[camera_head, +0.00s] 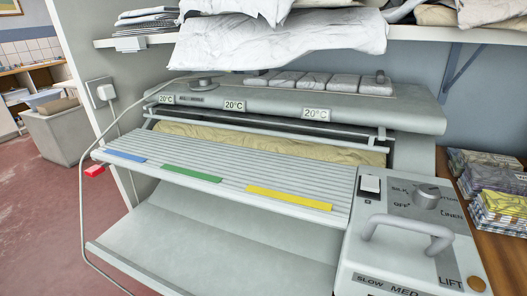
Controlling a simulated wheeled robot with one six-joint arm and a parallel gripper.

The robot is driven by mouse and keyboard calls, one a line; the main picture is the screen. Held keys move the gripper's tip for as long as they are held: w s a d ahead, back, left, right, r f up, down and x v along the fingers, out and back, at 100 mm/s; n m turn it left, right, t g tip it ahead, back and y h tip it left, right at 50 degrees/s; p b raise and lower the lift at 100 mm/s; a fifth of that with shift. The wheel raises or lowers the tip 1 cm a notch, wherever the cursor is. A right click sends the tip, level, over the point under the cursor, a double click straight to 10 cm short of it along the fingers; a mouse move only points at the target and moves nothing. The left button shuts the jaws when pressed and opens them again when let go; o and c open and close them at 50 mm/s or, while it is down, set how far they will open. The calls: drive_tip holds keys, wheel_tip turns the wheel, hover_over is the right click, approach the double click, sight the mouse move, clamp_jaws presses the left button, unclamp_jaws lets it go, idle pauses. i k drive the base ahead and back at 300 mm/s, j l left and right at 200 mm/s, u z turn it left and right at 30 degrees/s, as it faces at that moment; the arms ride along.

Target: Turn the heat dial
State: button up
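The heat dial (427,196) is a round grey knob on the ironer's control box (405,255) at the right. Labels around it include OFF, LINEN and partly hidden words that look like silk and cotton. I cannot tell exactly which label the dial points to. The rotary ironer (290,100) fills the middle of the view, with a cream padded roller behind a slatted feed board (230,180). My gripper is not in view, so nothing shows of its fingers or its distance from the dial.
A grey handle (405,232) arches in front of the dial. A white rocker switch (370,184) sits left of it. Folded cloths (500,210) lie on the wooden surface at right. A shelf with linen (275,45) overhangs the ironer. A cord hangs at left.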

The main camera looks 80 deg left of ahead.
sight(426, 197)
drive_tip(key=k+l+u, duration=0.15)
drive_tip(key=u, duration=0.2)
drive_tip(key=k+u, duration=0.35)
drive_tip(key=k+l+u, duration=0.1)
drive_tip(key=u, duration=1.05)
